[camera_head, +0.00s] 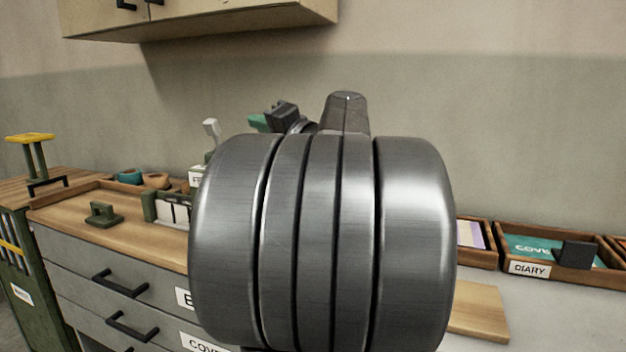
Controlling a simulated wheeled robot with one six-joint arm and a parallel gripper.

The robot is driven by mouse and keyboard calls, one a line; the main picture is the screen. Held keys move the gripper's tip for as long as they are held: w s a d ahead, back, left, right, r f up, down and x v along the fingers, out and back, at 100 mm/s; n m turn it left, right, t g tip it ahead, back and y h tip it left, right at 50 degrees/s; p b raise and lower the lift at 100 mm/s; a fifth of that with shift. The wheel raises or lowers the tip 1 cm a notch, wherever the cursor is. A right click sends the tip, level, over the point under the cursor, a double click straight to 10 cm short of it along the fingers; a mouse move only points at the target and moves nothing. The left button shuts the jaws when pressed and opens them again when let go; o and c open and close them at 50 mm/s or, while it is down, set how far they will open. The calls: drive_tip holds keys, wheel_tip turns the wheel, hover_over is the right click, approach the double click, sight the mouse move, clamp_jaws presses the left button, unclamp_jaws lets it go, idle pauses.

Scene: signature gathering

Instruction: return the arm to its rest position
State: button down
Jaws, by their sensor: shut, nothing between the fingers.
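My own arm fills the middle of the view, with a large brushed-metal joint close to the camera. Behind it a grey link stands up. My gripper (262,121) shows small and partly hidden above the left of that joint, as a dark block with a green end pointing left. It is shut and empty. The rest of the arm is hidden behind the joint.
A tray labelled DIARY (529,269) and a wooden board (480,312) lie at right. A wall cupboard (215,20) hangs above.

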drive_tip(key=w+a+m+g+h+p, duration=0.1)
drive_tip(key=w+a+m+p, duration=0.3)
drive_tip(key=p, duration=1.6)
drive_tip(key=w+m+h, duration=0.1)
drive_tip(key=w+m, duration=0.1)
drive_tip(key=w, duration=0.2)
drive_tip(key=shift+a+f, duration=0.2)
drive_tip(key=shift+f, duration=0.15)
drive_tip(key=shift+m+p, duration=0.3)
drive_tip(key=shift+p, duration=0.1)
